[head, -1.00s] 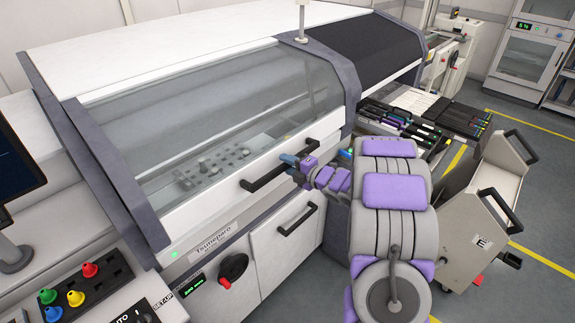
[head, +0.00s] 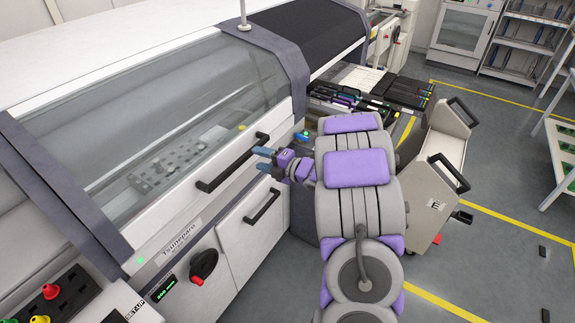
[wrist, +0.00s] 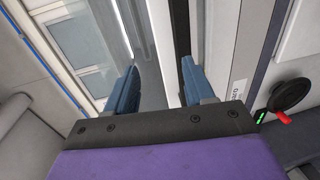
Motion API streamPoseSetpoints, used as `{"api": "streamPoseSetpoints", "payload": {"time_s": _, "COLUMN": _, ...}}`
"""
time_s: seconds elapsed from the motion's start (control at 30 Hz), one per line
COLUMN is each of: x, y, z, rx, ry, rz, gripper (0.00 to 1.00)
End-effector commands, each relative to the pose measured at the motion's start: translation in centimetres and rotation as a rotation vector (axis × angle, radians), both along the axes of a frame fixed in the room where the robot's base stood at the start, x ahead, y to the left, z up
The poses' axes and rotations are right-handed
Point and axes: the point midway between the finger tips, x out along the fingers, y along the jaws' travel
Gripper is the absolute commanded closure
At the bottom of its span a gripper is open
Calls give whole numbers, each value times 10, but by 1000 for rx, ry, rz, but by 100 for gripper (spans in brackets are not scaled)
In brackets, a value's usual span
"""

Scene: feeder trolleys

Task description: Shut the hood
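The hood (head: 150,115) of the white machine has a clear window and a grey side frame. It is down, and its lower edge lies along the machine's front, with no clear gap showing. Its black bar handle (head: 228,170) is on the white strip below the window. My gripper (head: 262,159) is just right of the handle, its blue fingers apart and nothing seen between them. In the wrist view, the fingers of my gripper (wrist: 160,86) are spread, with a white edge and a dark strip of the machine behind them.
A lower cabinet door has a black handle (head: 262,206), and a red-black rotary switch (head: 203,264) is beside it. A feeder trolley (head: 440,170) stands right of my arm. A table (head: 560,140) is at the far right. Open floor lies between, with small dark items on it.

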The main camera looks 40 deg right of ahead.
Motion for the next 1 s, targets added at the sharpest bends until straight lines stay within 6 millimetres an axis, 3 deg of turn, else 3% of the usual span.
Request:
{"api": "streamPoseSetpoints", "payload": {"time_s": 0.3, "x": -58, "y": -23, "z": 9, "rx": -3, "ry": 5, "rz": -5, "gripper": 47}}
{"api": "streamPoseSetpoints", "payload": {"time_s": 0.5, "x": -81, "y": -31, "z": 12, "rx": -2, "ry": 5, "rz": -3, "gripper": 47}}
{"api": "streamPoseSetpoints", "payload": {"time_s": 1.0, "x": -91, "y": -33, "z": 14, "rx": -1, "ry": 3, "rz": 0, "gripper": 47}}
